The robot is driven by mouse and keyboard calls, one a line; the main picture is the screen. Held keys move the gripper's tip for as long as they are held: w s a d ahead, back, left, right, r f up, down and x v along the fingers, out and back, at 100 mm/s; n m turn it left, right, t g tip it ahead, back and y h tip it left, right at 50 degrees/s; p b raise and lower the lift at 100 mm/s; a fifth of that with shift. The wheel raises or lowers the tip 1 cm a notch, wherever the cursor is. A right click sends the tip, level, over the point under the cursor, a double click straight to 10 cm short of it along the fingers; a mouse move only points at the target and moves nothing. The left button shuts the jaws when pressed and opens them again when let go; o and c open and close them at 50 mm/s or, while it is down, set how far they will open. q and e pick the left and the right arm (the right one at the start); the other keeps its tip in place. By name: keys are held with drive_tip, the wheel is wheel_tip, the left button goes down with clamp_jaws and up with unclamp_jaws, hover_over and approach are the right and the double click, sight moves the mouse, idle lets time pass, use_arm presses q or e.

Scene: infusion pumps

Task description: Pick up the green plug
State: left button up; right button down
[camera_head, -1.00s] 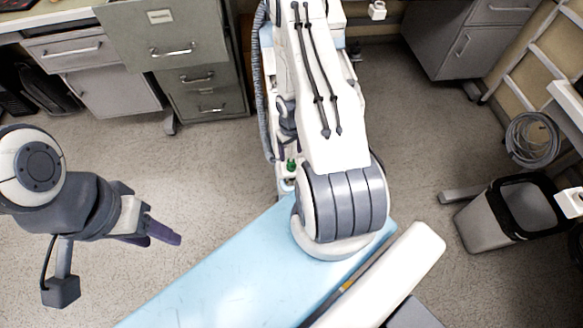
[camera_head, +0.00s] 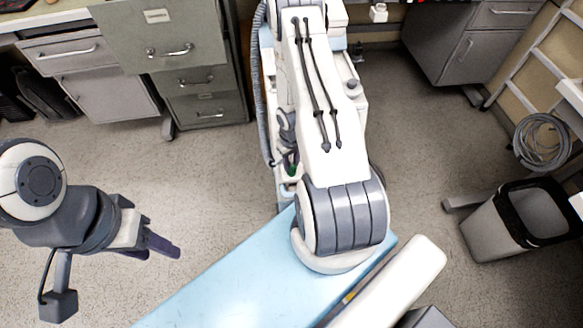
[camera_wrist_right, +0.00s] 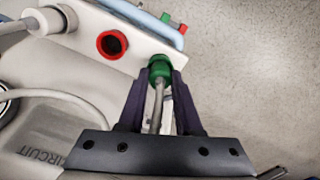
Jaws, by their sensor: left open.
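The green plug (camera_wrist_right: 160,71) shows in the right wrist view, at the edge of a white panel beside a red-ringed socket (camera_wrist_right: 112,44). A grey lead runs back from it between the fingers. My right gripper (camera_wrist_right: 160,82) has one finger on each side of the plug, very close to it; I cannot tell whether they press on it. In the head view a small bit of green (camera_head: 290,164) shows beside my right arm, which hides the right gripper. My left gripper (camera_head: 160,246) is open and empty above the floor at the left.
A light blue surface (camera_head: 240,262) lies below my arms. Grey drawer cabinets (camera_head: 200,85) stand at the back left. A waste bin (camera_head: 505,228) and a coiled cable (camera_head: 542,142) are at the right. A pale cable (camera_wrist_right: 55,98) lies left of the plug. The left floor is clear.

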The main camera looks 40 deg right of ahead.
sight(291, 162)
drive_tip(key=shift+r, duration=0.1)
idle(0.3)
wheel_tip(291, 162, up, 4)
drive_tip(key=p, duration=0.4)
drive_tip(key=s+d+r+b, duration=0.4)
drive_tip(key=s+r, duration=0.3)
drive_tip(key=s, duration=0.4)
drive_tip(key=shift+w, duration=0.15)
